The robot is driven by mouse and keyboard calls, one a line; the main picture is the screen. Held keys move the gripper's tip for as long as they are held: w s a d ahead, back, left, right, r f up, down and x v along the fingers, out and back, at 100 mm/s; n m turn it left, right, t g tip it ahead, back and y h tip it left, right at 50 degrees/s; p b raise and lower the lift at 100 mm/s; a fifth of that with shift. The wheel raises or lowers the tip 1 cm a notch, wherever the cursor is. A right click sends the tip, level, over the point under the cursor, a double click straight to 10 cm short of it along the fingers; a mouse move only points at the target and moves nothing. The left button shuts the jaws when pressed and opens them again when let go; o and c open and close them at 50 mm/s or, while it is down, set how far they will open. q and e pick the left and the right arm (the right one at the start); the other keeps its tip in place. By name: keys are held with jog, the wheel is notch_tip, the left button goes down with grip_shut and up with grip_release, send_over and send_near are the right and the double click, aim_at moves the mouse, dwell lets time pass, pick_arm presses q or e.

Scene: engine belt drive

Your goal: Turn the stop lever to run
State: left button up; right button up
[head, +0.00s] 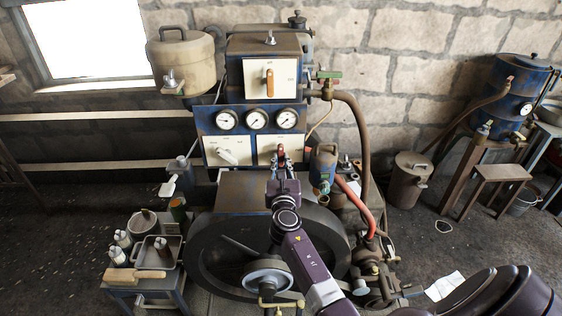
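My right gripper (281,165) is at the lower right white panel (266,146) of the engine's control stand. A red lever (280,150) stands upright on that panel, at or just beyond the fingertips. The gripper hides the lever's lower part, and I cannot tell whether the fingers touch it or are closed on it. The labels are too small to read, so I cannot confirm which is the stop lever. My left gripper is not in view.
Three gauges (256,119) sit above the lower panels. A blue filter (323,166) and red hose (355,203) are close to the gripper's right. A large flywheel (215,255) is below my arm. A small bench (122,278) with containers stands left.

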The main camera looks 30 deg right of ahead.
grip_shut()
jog(key=m+b, duration=0.2)
jog(key=m, duration=0.1)
jog(key=shift+f+m, duration=0.15)
jog(key=shift+m, duration=0.25)
jog(key=m+b, duration=0.2)
jog(key=m, duration=0.3)
jog(key=shift+w+a+m, duration=0.1)
jog(key=shift+a+m, duration=0.05)
jog(key=shift+m, duration=0.15)
jog(key=m+b, duration=0.2)
jog(key=m, duration=0.2)
jog(key=shift+r+m+b, duration=0.15)
jog(key=shift+m+b, duration=0.35)
jog(key=shift+m, duration=0.65)
jog(key=shift+r+m+b, duration=0.1)
jog(key=shift+m+b, duration=0.4)
jog(key=shift+m, duration=0.65)
jog(key=o, duration=0.9)
grip_release()
jog(key=shift+c, duration=0.2)
